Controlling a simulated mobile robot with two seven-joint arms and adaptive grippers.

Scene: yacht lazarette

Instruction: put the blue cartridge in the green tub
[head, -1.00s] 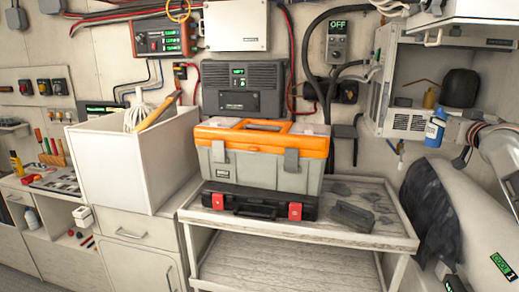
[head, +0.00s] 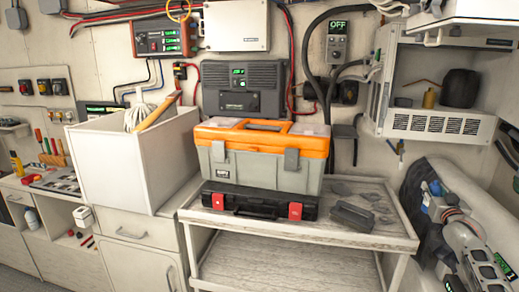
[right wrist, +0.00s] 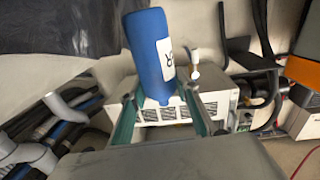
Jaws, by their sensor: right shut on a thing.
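The blue cartridge (right wrist: 146,45) is large in the right wrist view, with a white label on its side. My right gripper (right wrist: 160,108) has its two fingers on either side of the cartridge's near end and is shut on it. In the head view the right gripper (head: 446,208) is at the right, in front of a pale rounded surface with a dark cover. Only small blue parts of the cartridge (head: 436,187) show there. I cannot make out a green tub in either view. My left gripper is not in view.
An open white cabinet (head: 440,122) hangs at the upper right, above my right arm. A shelf cart (head: 390,238) at the middle bears an orange and grey toolbox (head: 262,170) on a black case. A white bin (head: 110,160) stands at the left.

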